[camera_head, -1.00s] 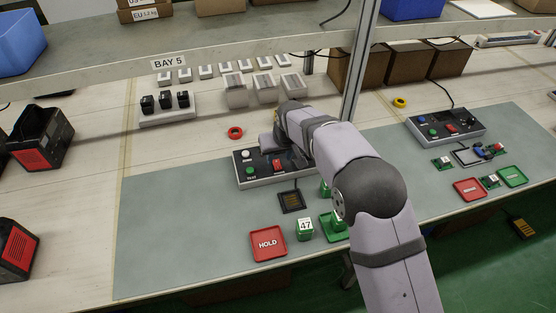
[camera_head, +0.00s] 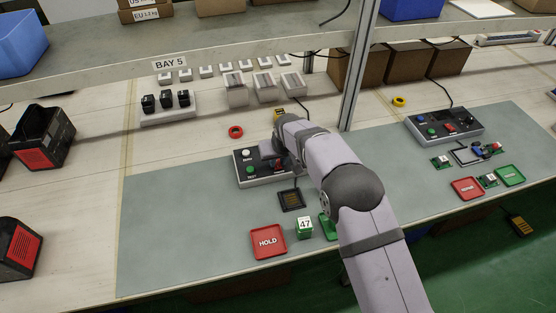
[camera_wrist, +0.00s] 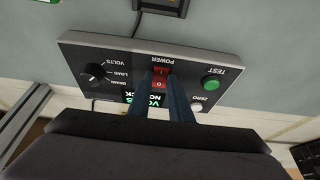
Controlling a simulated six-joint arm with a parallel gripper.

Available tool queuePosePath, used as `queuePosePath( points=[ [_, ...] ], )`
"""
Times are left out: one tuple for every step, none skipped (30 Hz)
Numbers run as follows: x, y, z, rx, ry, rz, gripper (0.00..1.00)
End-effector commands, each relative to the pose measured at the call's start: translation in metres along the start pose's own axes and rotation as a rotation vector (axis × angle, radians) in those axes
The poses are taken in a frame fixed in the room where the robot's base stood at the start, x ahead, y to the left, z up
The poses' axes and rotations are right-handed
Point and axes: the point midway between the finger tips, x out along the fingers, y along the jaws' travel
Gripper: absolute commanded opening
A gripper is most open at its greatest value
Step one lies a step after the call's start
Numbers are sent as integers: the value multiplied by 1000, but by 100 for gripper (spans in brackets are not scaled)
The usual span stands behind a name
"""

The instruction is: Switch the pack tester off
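The pack tester (camera_head: 246,178) is a dark box with light sides on the grey-green mat; my arm covers its right part in the head view. In the wrist view the panel (camera_wrist: 120,62) appears upside down. Its red POWER rocker (camera_wrist: 161,74) is marked I and 0. Green text is lit on its display (camera_wrist: 146,98), partly hidden. My gripper (camera_wrist: 162,82) has two blue fingers a small gap apart, over the panel at the rocker. The rocker shows between their tips; I cannot tell whether they touch it. The green TEST button (camera_wrist: 211,83), white ZERO button (camera_wrist: 196,106) and black knob (camera_wrist: 93,74) are nearby.
Another tester (camera_head: 446,126) stands right. The mat's left is clear.

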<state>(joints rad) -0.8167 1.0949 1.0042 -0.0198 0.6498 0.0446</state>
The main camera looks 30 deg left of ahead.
Motion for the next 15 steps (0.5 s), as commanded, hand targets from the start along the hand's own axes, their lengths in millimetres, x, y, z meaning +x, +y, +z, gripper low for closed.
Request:
queuePosePath(
  points=[
    [0, 0, 0, 0, 0, 0, 2],
    [0, 0, 0, 0, 0, 0, 0],
    [0, 0, 0, 0, 0, 0, 0],
    [0, 0, 0, 0, 0, 0, 0],
    [0, 0, 0, 0, 0, 0, 0],
    [0, 0, 0, 0, -1, 0, 0],
    [0, 0, 0, 0, -3, 0, 0],
    [0, 0, 0, 0, -6, 0, 0],
    [0, 0, -1, 0, -11, 0, 0],
    [1, 0, -2, 0, -15, 0, 0],
    [1, 0, -2, 0, -21, 0, 0],
    [2, 0, -3, 1, -30, 0, 0],
    [2, 0, -3, 1, -37, 0, 0],
    [1, 0, -4, 1, -44, 0, 0],
    [2, 0, -4, 1, -54, 0, 0]
  ],
)
